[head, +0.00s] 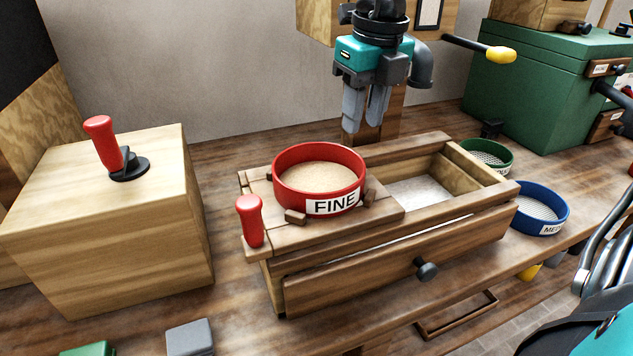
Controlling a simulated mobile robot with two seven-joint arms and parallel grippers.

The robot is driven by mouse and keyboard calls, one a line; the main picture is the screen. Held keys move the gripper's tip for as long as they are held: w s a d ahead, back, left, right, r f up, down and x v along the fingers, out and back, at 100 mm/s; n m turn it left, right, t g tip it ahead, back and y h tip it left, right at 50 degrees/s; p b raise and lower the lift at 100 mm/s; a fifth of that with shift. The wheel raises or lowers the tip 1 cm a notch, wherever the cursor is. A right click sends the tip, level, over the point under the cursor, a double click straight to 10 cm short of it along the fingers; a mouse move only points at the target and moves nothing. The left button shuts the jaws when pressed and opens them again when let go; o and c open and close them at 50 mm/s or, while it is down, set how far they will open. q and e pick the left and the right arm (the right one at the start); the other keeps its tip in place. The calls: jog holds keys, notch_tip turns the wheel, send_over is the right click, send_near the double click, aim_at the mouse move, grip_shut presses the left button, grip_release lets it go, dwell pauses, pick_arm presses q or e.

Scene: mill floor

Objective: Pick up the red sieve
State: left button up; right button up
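The red sieve (293,201), labelled FINE, sits level on the left part of a wooden drawer box (400,278). Pale tan grains fill it, and small wooden blocks stand against its rim. My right gripper (365,128) hangs above and slightly behind the sieve, pointing down. Its two grey fingers are a little apart with nothing between them. It does not touch the sieve. My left gripper is not in view.
A red handle (251,221) stands at the box's left corner. Green (503,163) and blue (553,217) sieves lie to the right. A wooden block (110,230) with a red lever (102,143) stands left. A green case (540,88) is behind right.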

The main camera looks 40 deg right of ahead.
aim_at(353, 155)
jog(key=f, duration=0.7)
jog(key=shift+w+a+f+b, duration=0.35)
jog(key=shift+w+f+b, duration=0.05)
grip_shut()
